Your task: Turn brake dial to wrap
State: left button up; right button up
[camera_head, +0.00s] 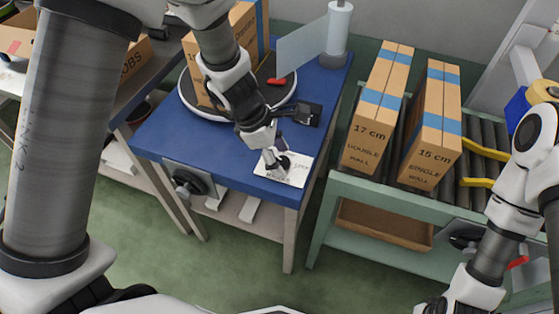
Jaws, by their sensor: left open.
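A white label card (298,177) lies at the front right corner of the blue table (225,150). Its small lettering is hard to read. A dark dial (284,163) sits on the card, partly hidden by my gripper. My left gripper (276,155) reaches down from above and is open at the dial, with its fingers close to it. I cannot tell whether they touch it. My right arm comes in at the right, and its gripper is below the picture edge.
A round turntable (190,97) carrying cardboard boxes stands behind my left arm. A black knob (188,184) is on the table's front face. Tall cartons (368,140) marked 17 cm and 15 cm stand on the roller conveyor (476,140) at the right. A gap separates table and conveyor.

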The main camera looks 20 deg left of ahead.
pick_arm(q)
jog(key=shift+f, duration=0.2)
jog(key=c, duration=1.1)
jog(key=m+p, duration=0.1)
jog(key=m+g+p, duration=0.1)
jog(key=shift+r+p, duration=0.25)
jog(key=shift+p, duration=0.15)
jog(key=m+g+p, duration=0.1)
jog(key=m+p, duration=0.2)
jog(key=m, duration=0.1)
jog(key=shift+w, duration=0.15)
jog(key=m+g+p, duration=0.1)
jog(key=m+p, duration=0.1)
jog(key=m, duration=0.1)
jog(key=shift+w+d+f+g+p, duration=0.1)
jog(key=shift+g+p, duration=0.2)
jog(key=shift+p, duration=0.05)
jog(key=shift+f+m+g+y+p, duration=0.1)
jog(key=shift+m+g+y+p, duration=0.45)
jog(key=shift+m, duration=0.85)
jog(key=shift+t, duration=0.25)
